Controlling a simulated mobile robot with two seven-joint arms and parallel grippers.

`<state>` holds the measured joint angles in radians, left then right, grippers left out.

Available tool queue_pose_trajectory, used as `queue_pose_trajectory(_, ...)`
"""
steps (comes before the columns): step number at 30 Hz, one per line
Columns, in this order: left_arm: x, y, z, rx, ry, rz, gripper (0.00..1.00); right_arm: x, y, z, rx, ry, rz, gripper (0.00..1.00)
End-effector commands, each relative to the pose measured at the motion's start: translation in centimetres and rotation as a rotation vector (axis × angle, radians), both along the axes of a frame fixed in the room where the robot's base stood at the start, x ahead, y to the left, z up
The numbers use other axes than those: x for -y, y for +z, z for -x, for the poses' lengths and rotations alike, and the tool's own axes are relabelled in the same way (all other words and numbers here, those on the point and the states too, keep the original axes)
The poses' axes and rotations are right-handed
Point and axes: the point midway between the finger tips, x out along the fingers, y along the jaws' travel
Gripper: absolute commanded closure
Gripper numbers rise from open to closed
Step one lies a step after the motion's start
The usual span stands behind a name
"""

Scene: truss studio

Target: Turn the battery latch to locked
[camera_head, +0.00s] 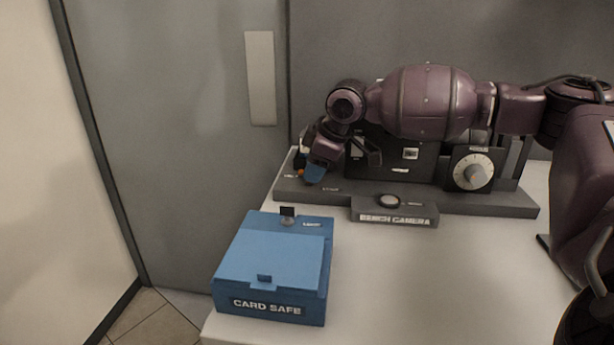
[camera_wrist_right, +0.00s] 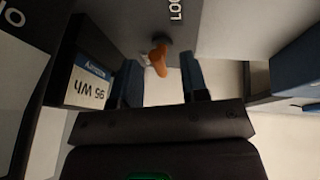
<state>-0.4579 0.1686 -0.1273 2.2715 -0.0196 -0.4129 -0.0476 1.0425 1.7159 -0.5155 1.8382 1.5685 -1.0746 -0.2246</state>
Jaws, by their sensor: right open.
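The battery latch (camera_wrist_right: 158,60) is a small orange lever in the right wrist view, on a grey surface beside partly cut-off lettering that begins "LO". My left gripper is not in view.
The bench camera's dark body (camera_head: 408,172) and white dial (camera_head: 473,172) stand right of the gripper, below my arm. A blue card safe (camera_head: 275,262) sits at the table's front left. The white table (camera_head: 430,285) is clear at front right.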

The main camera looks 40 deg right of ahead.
Motion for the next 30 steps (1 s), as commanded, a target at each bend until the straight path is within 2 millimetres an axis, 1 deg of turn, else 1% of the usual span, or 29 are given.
queue_pose_trajectory(1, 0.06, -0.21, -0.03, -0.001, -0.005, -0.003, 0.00, -0.07, -0.86, -0.24, -0.006, 0.000, 0.000, 0.59)
queue_pose_trajectory(3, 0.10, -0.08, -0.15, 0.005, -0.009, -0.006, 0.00, -0.12, -1.16, -0.41, -0.004, 0.000, -0.001, 0.59)
queue_pose_trajectory(7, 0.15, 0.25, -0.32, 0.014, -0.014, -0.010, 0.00, -0.17, -1.30, -0.56, -0.001, -0.001, -0.001, 0.59)
queue_pose_trajectory(14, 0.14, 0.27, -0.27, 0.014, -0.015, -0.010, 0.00, -0.16, -1.17, -0.58, 0.002, -0.001, -0.001, 0.59)
queue_pose_trajectory(15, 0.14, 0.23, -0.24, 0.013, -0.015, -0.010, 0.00, -0.16, -1.17, -0.57, 0.002, -0.001, -0.001, 0.61)
queue_pose_trajectory(17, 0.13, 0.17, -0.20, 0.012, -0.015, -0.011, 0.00, -0.16, -1.17, -0.57, 0.002, -0.001, -0.001, 0.70)
queue_pose_trajectory(21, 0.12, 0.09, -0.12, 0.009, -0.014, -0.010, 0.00, -0.15, -1.18, -0.57, 0.001, -0.001, 0.000, 0.91)
queue_pose_trajectory(23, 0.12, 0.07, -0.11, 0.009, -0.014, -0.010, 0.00, -0.16, -1.19, -0.57, 0.001, -0.001, 0.000, 1.00)
queue_pose_trajectory(30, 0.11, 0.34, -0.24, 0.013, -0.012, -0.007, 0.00, -0.18, -1.06, -0.53, 0.002, -0.004, -0.002, 1.00)
